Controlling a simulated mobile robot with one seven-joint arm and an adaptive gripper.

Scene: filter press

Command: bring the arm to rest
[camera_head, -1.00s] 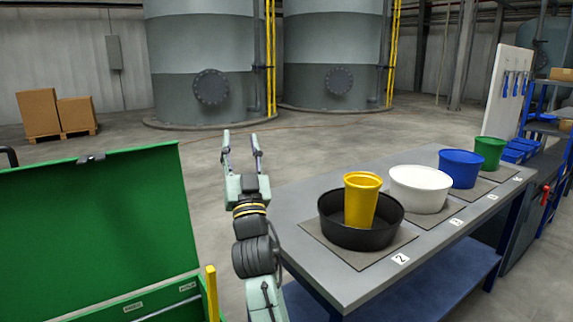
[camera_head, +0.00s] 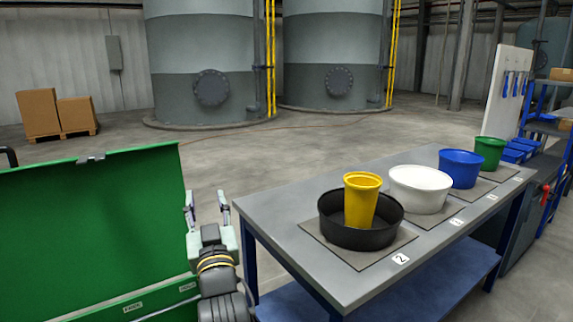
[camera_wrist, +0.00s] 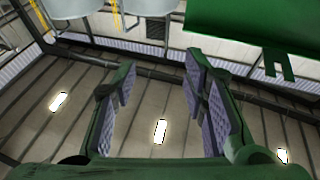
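My gripper (camera_head: 207,210) stands upright between the green box and the table in the head view, with its two fingers apart and nothing between them. In the wrist view my gripper (camera_wrist: 160,95) also shows its padded fingers spread wide, with the ceiling and its lights behind them. My arm comes up from the lower edge of the head view; its lower part is out of the picture.
A green box with a raised lid (camera_head: 95,215) stands close left of my gripper. At right, a grey table (camera_head: 275,215) holds a black basin (camera_head: 335,230) with a yellow bucket (camera_head: 362,200) in it, a white tub (camera_head: 420,190), a blue bucket (camera_head: 460,168) and a green bucket (camera_head: 489,153).

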